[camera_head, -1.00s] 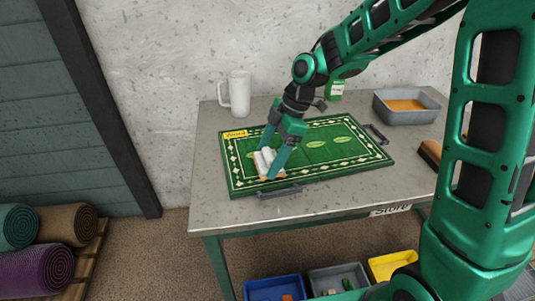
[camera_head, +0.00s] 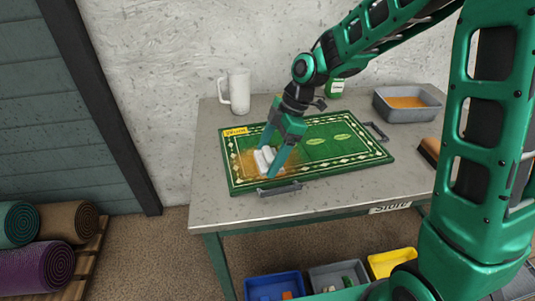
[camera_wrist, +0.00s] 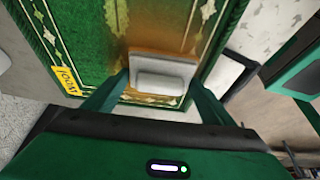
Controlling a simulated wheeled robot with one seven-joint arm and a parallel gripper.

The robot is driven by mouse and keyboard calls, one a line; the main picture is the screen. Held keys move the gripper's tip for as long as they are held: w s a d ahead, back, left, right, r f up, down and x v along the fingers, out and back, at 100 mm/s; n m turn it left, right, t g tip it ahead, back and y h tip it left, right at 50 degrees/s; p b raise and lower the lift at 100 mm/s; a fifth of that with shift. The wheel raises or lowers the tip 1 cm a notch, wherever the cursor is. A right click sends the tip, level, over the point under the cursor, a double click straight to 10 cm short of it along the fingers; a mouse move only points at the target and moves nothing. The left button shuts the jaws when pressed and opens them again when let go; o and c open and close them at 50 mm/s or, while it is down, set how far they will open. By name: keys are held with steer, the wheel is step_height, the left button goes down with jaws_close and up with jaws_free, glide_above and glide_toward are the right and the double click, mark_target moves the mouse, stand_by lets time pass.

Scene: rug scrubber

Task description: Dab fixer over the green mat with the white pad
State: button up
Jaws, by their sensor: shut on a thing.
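The green mat (camera_head: 352,157) lies on a board with dark handles on the table. It has a pale diamond border, leaf-shaped motifs and a yellow label at its upper left corner. My gripper (camera_head: 267,167) is shut on the white pad (camera_head: 264,158) over the mat's left part, low at the mat's surface. The wrist view shows the white pad (camera_wrist: 160,78) between the two fingers (camera_wrist: 156,97). An orange-brown stain (camera_head: 246,162) spreads on the mat around the pad, and it also shows in the wrist view (camera_wrist: 160,35). I cannot tell how firmly the pad presses.
A grey tray (camera_head: 385,111) of orange liquid stands at the table's back right. A white mug (camera_head: 238,92) stands at the back left. A brown-topped block (camera_head: 429,152) lies at the right edge. Bins (camera_head: 340,278) sit below; rolled rugs (camera_head: 66,224) lie at the left.

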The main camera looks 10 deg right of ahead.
steer(key=shift+r, duration=2.25)
